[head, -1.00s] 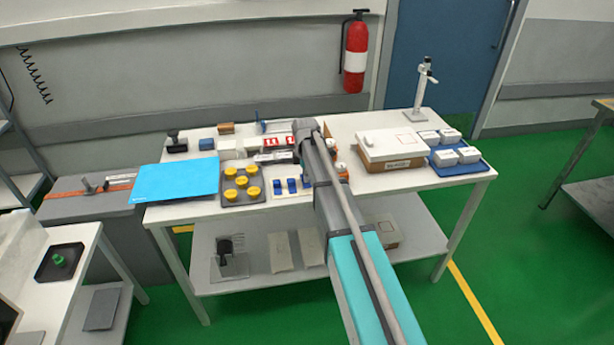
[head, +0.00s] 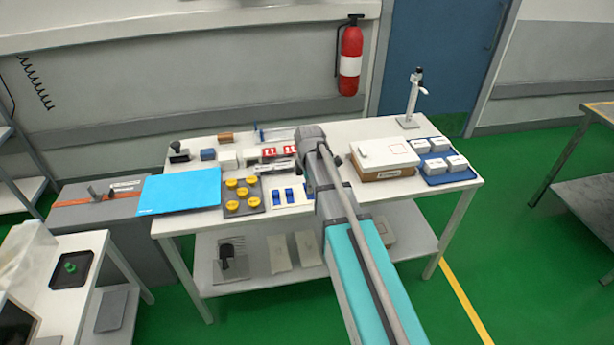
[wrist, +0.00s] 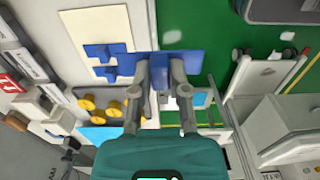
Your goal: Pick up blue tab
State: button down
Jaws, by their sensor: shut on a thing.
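My gripper (wrist: 160,70) is shut on a blue tab (wrist: 188,64), its two grey fingers on either side of the tab's upright part. The tab's flat blue part shows beyond the fingers, with green floor behind it. Two other blue tabs (wrist: 98,50) stand on a cream board (wrist: 92,22), left of the gripper in the wrist view. In the head view, blue tabs (head: 289,195) show on the board just left of my arm. My fingers and the held tab are hidden behind my arm there.
A grey plate with several yellow knobs (head: 241,183) and a bright blue sheet (head: 180,192) lie left of the board. A white box (head: 385,152) and a blue tray of white containers (head: 450,178) are on the right. A stand (head: 409,122) rises at the back right.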

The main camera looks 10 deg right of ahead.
aim_at(311, 199)
jog(key=shift+s+r+p, duration=0.25)
jog(key=shift+s+r, duration=0.15)
jog(key=shift+s, duration=0.45)
jog(key=shift+s+r+p, duration=0.25)
jog(key=shift+s+r, duration=0.1)
jog(key=shift+s, duration=0.5)
jog(key=shift+s, duration=0.1)
